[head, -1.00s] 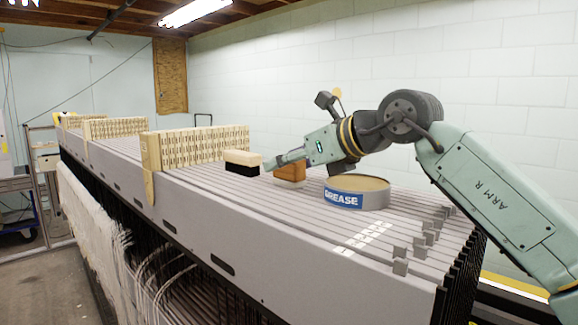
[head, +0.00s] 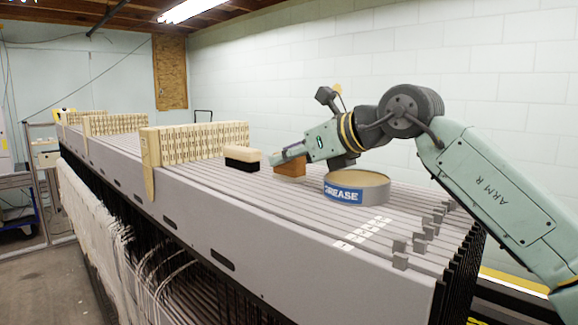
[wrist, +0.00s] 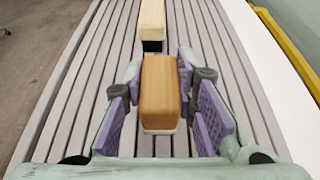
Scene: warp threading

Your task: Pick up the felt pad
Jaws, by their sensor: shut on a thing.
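The felt pad (head: 291,169) is an orange-brown wooden block with a pale layer along its bottom. It sits on the grey slatted top of the loom, between a brush and the grease tin. In the wrist view the felt pad (wrist: 160,88) lies lengthwise between my purple-padded fingers. My gripper (wrist: 160,72) is shut on it, with the far finger pads close against its sides. In the head view my gripper (head: 281,160) reaches in from the right and covers the pad's upper part. I see no clear gap under the pad.
A brush (head: 242,158) with a pale wooden back and black bristles stands just beyond the pad. The round grease tin (head: 345,195) stands close on the near right. Pale slotted blocks (head: 200,143) stand farther along. Small metal tabs (head: 400,262) rise at the near end.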

